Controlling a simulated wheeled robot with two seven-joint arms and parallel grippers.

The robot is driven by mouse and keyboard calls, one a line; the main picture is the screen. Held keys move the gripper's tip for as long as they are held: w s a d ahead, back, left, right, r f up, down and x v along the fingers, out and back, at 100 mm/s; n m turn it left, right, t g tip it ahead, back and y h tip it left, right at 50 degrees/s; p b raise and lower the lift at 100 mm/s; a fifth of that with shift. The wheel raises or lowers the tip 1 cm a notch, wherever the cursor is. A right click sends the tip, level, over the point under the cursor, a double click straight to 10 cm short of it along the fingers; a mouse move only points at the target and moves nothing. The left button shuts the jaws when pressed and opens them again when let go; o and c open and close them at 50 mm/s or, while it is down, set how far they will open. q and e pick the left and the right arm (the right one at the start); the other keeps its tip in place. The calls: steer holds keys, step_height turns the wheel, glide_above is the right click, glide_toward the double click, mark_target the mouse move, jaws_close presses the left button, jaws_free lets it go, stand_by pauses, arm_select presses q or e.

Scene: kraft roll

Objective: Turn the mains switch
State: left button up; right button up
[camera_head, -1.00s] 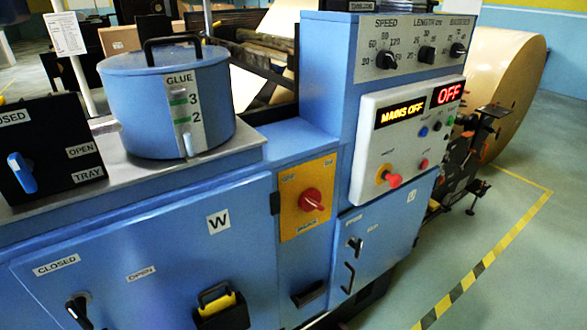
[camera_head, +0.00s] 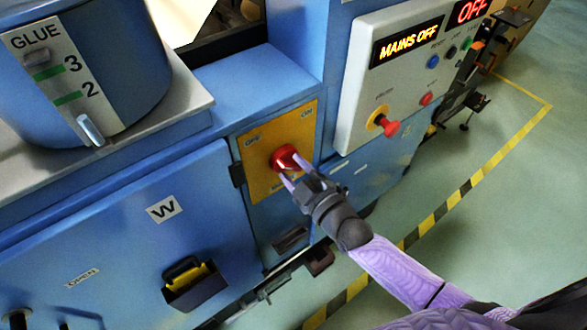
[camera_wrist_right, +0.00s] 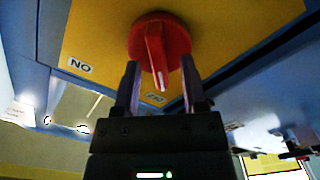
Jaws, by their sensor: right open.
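The mains switch (camera_head: 284,158) is a red rotary knob on a yellow plate (camera_head: 258,186) on the blue machine front. It also shows in the right wrist view (camera_wrist_right: 158,40), with its raised grip bar running up and down that picture. My right gripper (camera_head: 289,174) is at the knob, jaws open. In the right wrist view its two fingers (camera_wrist_right: 160,85) stand on either side of the grip bar's lower part, with gaps visible. The display (camera_head: 408,41) reads MAINS OFF. My left gripper is not in view.
A control panel (camera_head: 352,120) with a red-and-yellow stop button (camera_head: 387,125) stands right of the switch. A blue glue pot (camera_head: 140,60) is at the upper left. A black holder (camera_head: 193,285) sticks out from the lower door.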

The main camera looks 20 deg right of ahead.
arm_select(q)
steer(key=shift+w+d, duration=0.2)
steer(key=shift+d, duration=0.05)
arm_select(e)
steer(key=shift+w, duration=0.25)
jaws_close()
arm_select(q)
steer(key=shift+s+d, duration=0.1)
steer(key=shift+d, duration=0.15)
